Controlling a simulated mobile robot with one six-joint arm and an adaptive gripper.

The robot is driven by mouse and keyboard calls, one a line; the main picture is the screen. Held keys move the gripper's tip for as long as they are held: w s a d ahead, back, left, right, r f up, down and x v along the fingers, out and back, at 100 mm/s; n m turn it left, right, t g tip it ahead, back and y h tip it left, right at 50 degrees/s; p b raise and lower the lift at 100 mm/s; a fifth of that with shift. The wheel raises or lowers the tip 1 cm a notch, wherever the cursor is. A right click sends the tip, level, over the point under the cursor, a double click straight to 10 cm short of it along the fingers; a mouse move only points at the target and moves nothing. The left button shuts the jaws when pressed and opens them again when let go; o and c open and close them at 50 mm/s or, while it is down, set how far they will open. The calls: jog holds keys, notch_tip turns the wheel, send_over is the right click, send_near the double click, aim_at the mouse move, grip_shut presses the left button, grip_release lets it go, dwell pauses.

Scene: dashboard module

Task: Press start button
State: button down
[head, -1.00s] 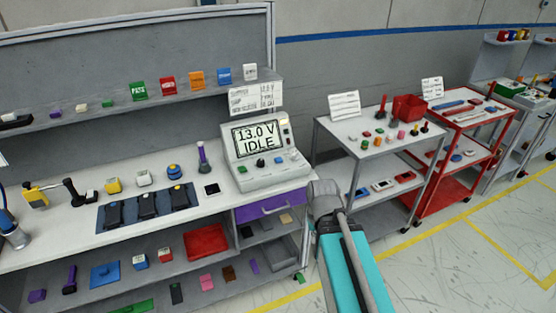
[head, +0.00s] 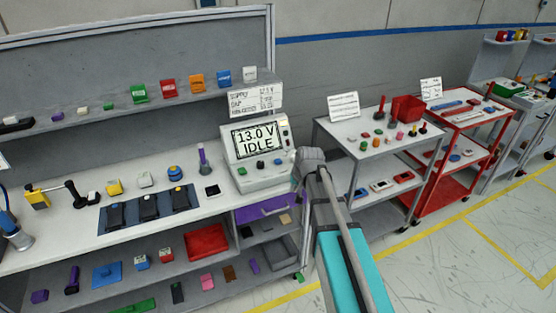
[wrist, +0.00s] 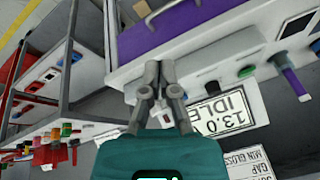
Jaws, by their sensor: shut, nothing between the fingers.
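The white test console (head: 270,178) stands at the right end of the workbench. Its screen (head: 257,139) reads 13.0 V IDLE. A green button (head: 242,171) sits at the left of its front panel, with a dark knob (head: 261,166) and another control (head: 278,161) to the right. The wrist view shows the console upside down, with the green button (wrist: 246,72) right of my gripper (wrist: 159,66). My gripper is shut and empty, beside the console's right end in the head view, where my arm hides its fingers. No contact with a button shows.
A purple drawer (head: 262,209) is under the bench top, near my gripper in the wrist view. A black pad (head: 212,190) and a purple-topped tool (head: 203,158) stand left of the console. A grey cart (head: 350,131) with small parts stands at right.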

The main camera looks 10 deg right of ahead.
aim_at(278, 161)
jog(key=w+a+r+m+t+y+p, duration=0.1)
jog(key=w+r+t, duration=0.1)
jog(key=w, duration=0.9)
jog(key=w+a+r+m+t+p, duration=0.1)
jog(key=w+r, duration=0.3)
jog(key=w, duration=0.7)
jog(key=shift+w+a+r+m+t+y, duration=0.3)
jog(key=shift+a+r+t+y, duration=0.1)
jog(key=shift+a+t, duration=0.35)
jog(key=shift+d+f, duration=0.1)
jog(key=shift+f, duration=0.05)
notch_tip(278, 161, down, 8)
jog(key=b, duration=0.8)
jog(key=shift+f+b, duration=0.25)
jog(key=shift+b, duration=0.1)
jog(key=shift+f+b, duration=0.85)
dwell(0.6)
jog(key=shift+r, duration=0.15)
jog(key=shift+r+p, duration=0.75)
jog(key=shift+p, duration=0.15)
jog(key=shift+r, duration=0.1)
jog(key=shift+r+p, duration=2.4)
jog(key=shift+p, duration=0.1)
